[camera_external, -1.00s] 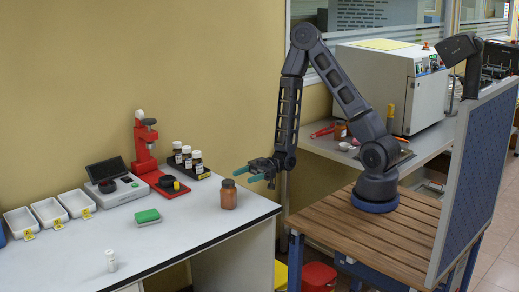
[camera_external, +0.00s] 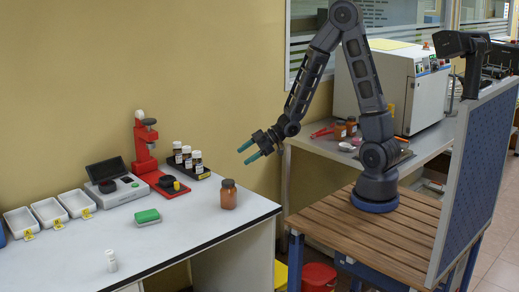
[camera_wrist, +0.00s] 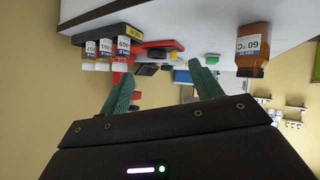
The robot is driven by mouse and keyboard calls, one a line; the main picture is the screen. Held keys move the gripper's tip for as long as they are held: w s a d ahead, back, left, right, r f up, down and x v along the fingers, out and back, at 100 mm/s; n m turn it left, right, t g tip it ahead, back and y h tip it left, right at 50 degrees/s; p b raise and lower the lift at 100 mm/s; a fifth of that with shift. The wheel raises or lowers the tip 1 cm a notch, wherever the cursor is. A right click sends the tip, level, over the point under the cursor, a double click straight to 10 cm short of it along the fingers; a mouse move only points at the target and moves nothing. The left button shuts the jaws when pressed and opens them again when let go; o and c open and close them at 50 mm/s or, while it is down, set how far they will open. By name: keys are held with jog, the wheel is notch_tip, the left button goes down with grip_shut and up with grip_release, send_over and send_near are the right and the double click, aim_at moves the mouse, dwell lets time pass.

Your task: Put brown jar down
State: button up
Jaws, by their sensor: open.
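The brown jar (camera_external: 228,195) has a dark lid and stands upright on the white table (camera_external: 190,240), near its right end. In the wrist view, which looks upside down, the brown jar (camera_wrist: 252,48) shows a white label reading 60 °C. My gripper (camera_external: 249,152) has green fingers and is up in the air, above and to the right of the jar and apart from it. In the wrist view my gripper (camera_wrist: 160,85) has its fingers spread wide with nothing between them.
A dark rack of small labelled bottles (camera_external: 187,158) stands behind the jar, beside a red press (camera_external: 144,145). A green sponge (camera_external: 147,216), a scale (camera_external: 115,190), white trays (camera_external: 48,211) and a small white vial (camera_external: 111,261) are further left. The table around the jar is clear.

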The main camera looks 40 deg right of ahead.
jog(key=d+r+m+t+h, duration=0.1)
jog(key=d+r+m+h, duration=0.35)
jog(key=d+r, duration=0.4)
jog(key=d+r+m+t+h, duration=0.25)
jog(key=d+r+h, duration=0.25)
jog(key=d, duration=0.6)
jog(key=s+d+r+m+g, duration=0.2)
jog(key=s+d+r+m, duration=0.2)
jog(key=s, duration=0.6)
jog(key=s+d+r+m+g, duration=0.2)
jog(key=s+d+r+m, duration=0.2)
jog(key=s, duration=0.7)
jog(key=shift+d+r+g, duration=0.35)
jog(key=shift+d+r, duration=0.1)
jog(key=shift+r, duration=0.2)
jog(key=shift+o, duration=0.6)
